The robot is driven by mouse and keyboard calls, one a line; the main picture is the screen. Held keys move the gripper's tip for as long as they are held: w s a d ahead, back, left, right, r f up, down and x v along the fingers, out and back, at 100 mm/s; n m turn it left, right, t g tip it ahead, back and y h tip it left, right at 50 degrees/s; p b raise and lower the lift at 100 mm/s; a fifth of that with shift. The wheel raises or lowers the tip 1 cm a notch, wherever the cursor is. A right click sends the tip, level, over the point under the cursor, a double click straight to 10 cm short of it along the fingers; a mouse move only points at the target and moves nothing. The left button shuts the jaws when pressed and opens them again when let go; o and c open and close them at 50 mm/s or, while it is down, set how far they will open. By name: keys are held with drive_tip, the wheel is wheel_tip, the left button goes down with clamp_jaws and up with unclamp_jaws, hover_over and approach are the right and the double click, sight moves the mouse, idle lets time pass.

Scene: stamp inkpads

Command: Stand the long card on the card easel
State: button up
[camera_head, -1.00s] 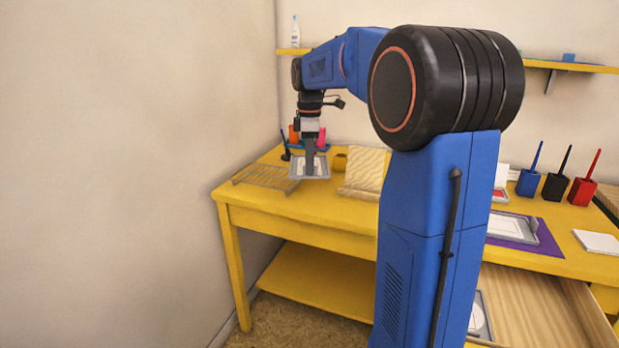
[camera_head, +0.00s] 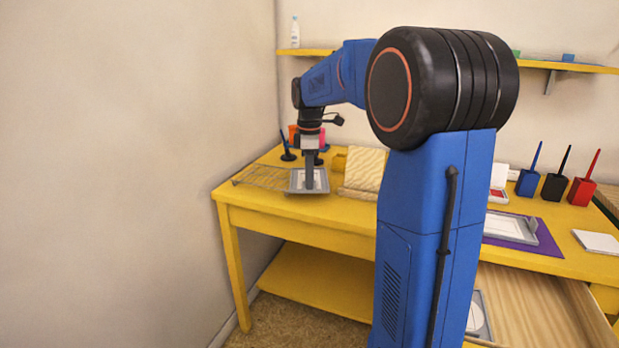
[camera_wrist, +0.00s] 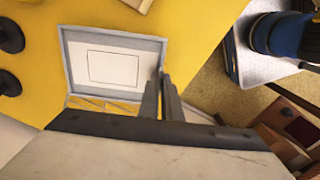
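My gripper (camera_head: 310,187) points down at the left part of the yellow table. Its fingers (camera_wrist: 160,98) are close together at the right wall of a shallow grey tray (camera_wrist: 68,72) and look shut on that wall. The tray (camera_head: 294,187) holds a white card (camera_wrist: 92,68) with a thin rectangle drawn on it. I cannot tell whether this is the long card. The wooden card easel (camera_head: 366,167), a slanted board with a front ledge, stands just right of the tray, partly hidden by my arm.
A wire rack (camera_head: 258,176) lies left of the tray, close to it. Black stamps (camera_head: 288,150) and a yellow pot (camera_head: 339,163) stand behind. At the right are a purple mat (camera_head: 519,241), a white block (camera_head: 597,241), inkpad holders (camera_head: 555,186) and an open drawer (camera_head: 530,305).

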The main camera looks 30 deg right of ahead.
drive_tip(key=o, duration=0.4)
drive_tip(key=shift+r, duration=0.1)
wheel_tip(320, 180, up, 13)
drive_tip(key=shift+f, duration=0.2)
drive_tip(key=s+a+f+m+t, duration=0.1)
drive_tip(key=s+a+f+m, duration=0.3)
drive_tip(key=s, duration=0.7)
drive_tip(key=s+a+f+m+t, duration=0.2)
drive_tip(key=s+a+f+m, duration=0.2)
drive_tip(key=s+f, duration=0.5)
drive_tip(key=s+a+f+m+t, duration=0.1)
drive_tip(key=s+a+f+m, duration=0.3)
drive_tip(key=s, duration=0.8)
wheel_tip(320, 180, down, 3)
drive_tip(key=shift+s+a+t, duration=0.3)
drive_tip(key=shift+a+t, duration=0.1)
drive_tip(key=shift+a, duration=0.85)
drive_tip(key=shift+o, duration=0.6)
